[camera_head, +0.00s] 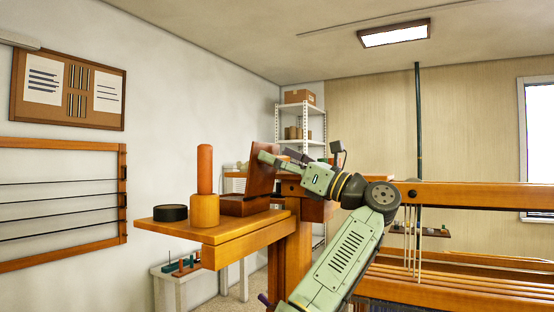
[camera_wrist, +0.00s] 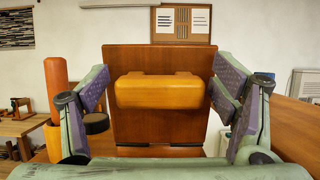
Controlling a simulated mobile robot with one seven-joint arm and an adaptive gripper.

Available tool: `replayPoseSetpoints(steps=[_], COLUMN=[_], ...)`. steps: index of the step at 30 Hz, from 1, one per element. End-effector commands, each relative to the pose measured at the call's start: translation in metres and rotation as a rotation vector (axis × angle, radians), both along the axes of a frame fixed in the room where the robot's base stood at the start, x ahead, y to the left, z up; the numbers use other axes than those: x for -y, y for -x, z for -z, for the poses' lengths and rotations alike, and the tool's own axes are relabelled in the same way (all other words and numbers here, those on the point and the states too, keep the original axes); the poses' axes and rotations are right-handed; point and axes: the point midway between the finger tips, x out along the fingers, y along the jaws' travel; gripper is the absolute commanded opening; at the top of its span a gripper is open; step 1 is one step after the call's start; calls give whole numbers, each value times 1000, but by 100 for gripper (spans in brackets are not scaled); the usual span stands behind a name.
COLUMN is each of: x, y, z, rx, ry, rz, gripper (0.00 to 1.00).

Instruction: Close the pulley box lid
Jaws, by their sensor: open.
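The pulley box (camera_head: 243,207) is a dark brown wooden box on a wooden shelf. Its lid (camera_head: 263,168) stands raised, close to upright, at the box's right side. In the wrist view the lid (camera_wrist: 130,62) faces me as a reddish-brown panel with a yellow-orange wooden handle block (camera_wrist: 160,92) across it. My gripper (camera_head: 266,157) is at the lid's upper part, on its right side. In the wrist view its fingers (camera_wrist: 162,82) are spread wide, one on each side of the lid and handle, and hold nothing. Contact with the lid cannot be told.
The shelf (camera_head: 235,232) also holds a turned wooden holder with an orange rod (camera_head: 205,170) and a black disc (camera_head: 170,213), both left of the box. The loom's wooden beam (camera_head: 470,196) runs off to the right. A small white table (camera_head: 165,270) stands below.

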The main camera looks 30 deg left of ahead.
Motion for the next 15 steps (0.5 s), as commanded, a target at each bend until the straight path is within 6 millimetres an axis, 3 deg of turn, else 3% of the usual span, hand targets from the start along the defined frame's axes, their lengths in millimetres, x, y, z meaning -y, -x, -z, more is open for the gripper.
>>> replayPoseSetpoints(steps=[5, 15], x=[0, 0], y=[0, 0], z=[0, 0], rx=[0, 1], ry=[0, 0], rz=[0, 0], gripper=[79, 57])
